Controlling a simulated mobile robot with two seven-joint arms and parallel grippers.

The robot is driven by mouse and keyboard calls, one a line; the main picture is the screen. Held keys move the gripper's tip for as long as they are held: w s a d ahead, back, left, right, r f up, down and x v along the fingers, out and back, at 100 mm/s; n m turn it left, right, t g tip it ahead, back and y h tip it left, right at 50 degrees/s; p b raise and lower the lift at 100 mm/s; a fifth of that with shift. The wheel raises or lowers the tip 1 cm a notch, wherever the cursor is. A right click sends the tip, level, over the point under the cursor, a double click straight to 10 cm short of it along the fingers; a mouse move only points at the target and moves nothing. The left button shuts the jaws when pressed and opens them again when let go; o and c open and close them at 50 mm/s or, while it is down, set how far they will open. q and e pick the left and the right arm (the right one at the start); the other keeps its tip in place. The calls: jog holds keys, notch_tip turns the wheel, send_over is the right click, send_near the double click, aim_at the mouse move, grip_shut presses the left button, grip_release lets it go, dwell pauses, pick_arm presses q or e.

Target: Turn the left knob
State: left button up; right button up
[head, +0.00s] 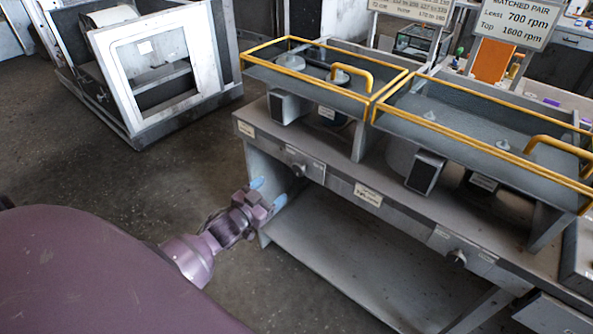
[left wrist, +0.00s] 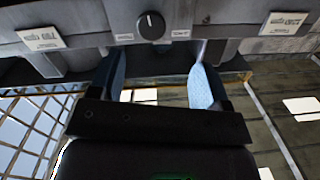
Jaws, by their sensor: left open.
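The left knob (head: 298,169) sits on the front rail of the grey bench, below the left yellow-railed guard. In the left wrist view the knob (left wrist: 151,25) is round and dark with a light mark near its top, on a grey panel. My left gripper (head: 268,192) is open and empty, with blue-grey fingers pointing at the bench front. In the left wrist view its fingers (left wrist: 160,62) stand apart, on either side of the knob's line and below it, not visibly touching it. My right gripper is not in view.
A second knob (head: 457,257) is farther right on the same rail. A bench lower shelf (head: 370,270) lies below. Yellow-railed guards (head: 320,75) stand on top. A grey metal housing (head: 150,70) stands at the back left. The floor (head: 110,170) left of the bench is clear.

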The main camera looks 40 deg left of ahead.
aim_at(297, 171)
pick_arm(q)
jog(key=shift+n+t+h, duration=0.3)
jog(key=shift+n, duration=0.1)
jog(key=w, duration=0.3)
jog(key=w+d, duration=0.1)
jog(key=w, duration=0.3)
jog(key=w+b, duration=0.1)
jog(key=w, duration=0.2)
jog(key=shift+w+d+r, duration=0.2)
jog(key=shift+w+d, duration=0.1)
jog(key=shift+c, duration=0.5)
jog(key=c, duration=0.8)
